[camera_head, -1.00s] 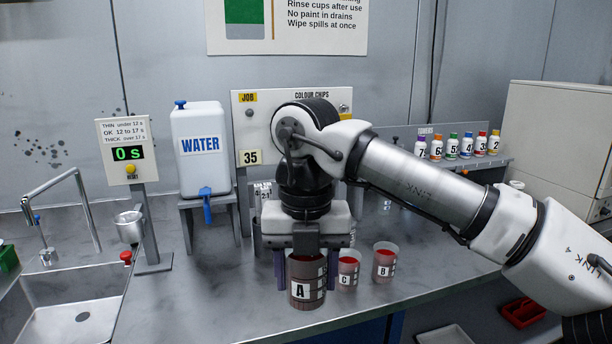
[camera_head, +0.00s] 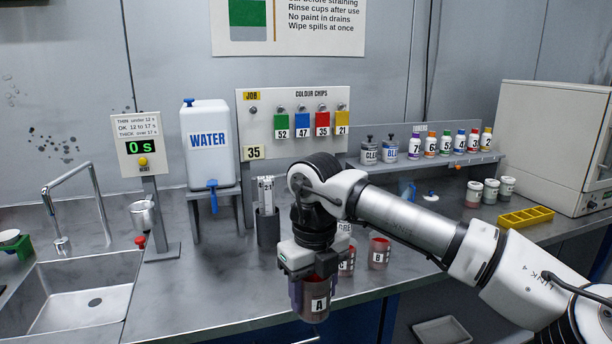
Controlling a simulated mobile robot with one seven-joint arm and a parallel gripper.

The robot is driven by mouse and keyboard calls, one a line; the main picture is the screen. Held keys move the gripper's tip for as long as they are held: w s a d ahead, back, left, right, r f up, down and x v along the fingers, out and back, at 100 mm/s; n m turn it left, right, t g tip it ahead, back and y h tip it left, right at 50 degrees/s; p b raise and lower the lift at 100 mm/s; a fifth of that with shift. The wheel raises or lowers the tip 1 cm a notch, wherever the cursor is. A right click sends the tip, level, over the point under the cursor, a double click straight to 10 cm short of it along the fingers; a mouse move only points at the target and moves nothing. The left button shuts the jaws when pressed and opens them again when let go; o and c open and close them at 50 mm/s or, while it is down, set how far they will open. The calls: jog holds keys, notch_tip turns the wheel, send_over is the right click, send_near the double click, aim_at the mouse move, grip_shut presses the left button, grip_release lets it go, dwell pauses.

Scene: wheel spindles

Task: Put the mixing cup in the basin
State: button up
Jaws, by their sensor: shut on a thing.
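The cup is upright or nearly so and shows in front of the counter's front edge. My gripper hides its rim and much of its upper part. The basin (camera_head: 45,311), a steel sink with a dark drain, is set into the counter at the far left, well away from my gripper. I see nothing lying in it.
Cups C (camera_head: 347,262) and B (camera_head: 379,252) stand just behind my gripper. Between it and the basin, the timer post (camera_head: 154,215) carries a metal cup (camera_head: 143,214) in a holder. The tap (camera_head: 72,195) arches over the basin. The front counter (camera_head: 215,285) is clear.

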jog(key=w+f+n, duration=0.3)
jog(key=f+n, duration=0.4)
jog(key=f, duration=0.3)
jog(key=w+f+n, duration=0.3)
jog(key=f+n, duration=0.4)
jog(key=f, duration=0.4)
notch_tip(320, 180, down, 25)
jog(key=s+a+n, duration=0.1)
jog(key=s+n, duration=0.1)
jog(key=n, duration=1.3)
jog(key=shift+a+f, duration=0.2)
jog(key=shift+n, duration=0.3)
